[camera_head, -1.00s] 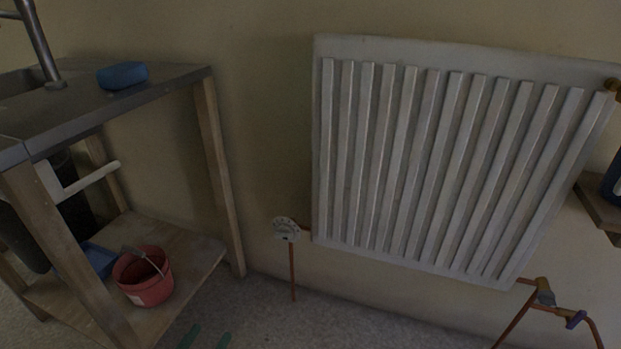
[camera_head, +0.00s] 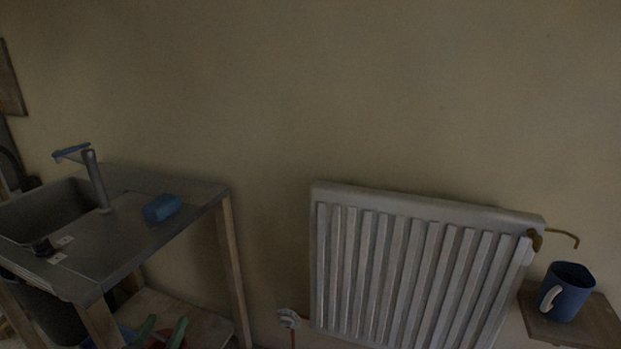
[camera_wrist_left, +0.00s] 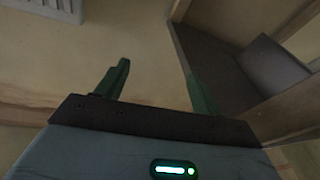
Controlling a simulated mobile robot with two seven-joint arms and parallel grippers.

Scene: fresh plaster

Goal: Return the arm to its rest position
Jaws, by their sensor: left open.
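My left gripper (camera_head: 162,330) shows at the bottom edge of the head view, in front of the lower shelf of the sink bench. The rest of the left arm is out of the head view. My right gripper is in neither view.
A wooden-legged sink bench (camera_head: 150,238) with a tap (camera_head: 97,182) and a blue sponge-like block (camera_head: 162,208) stands left. A white radiator (camera_head: 400,270) hangs on the wall. A blue mug (camera_head: 567,292) sits on a small shelf (camera_head: 590,325) at right.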

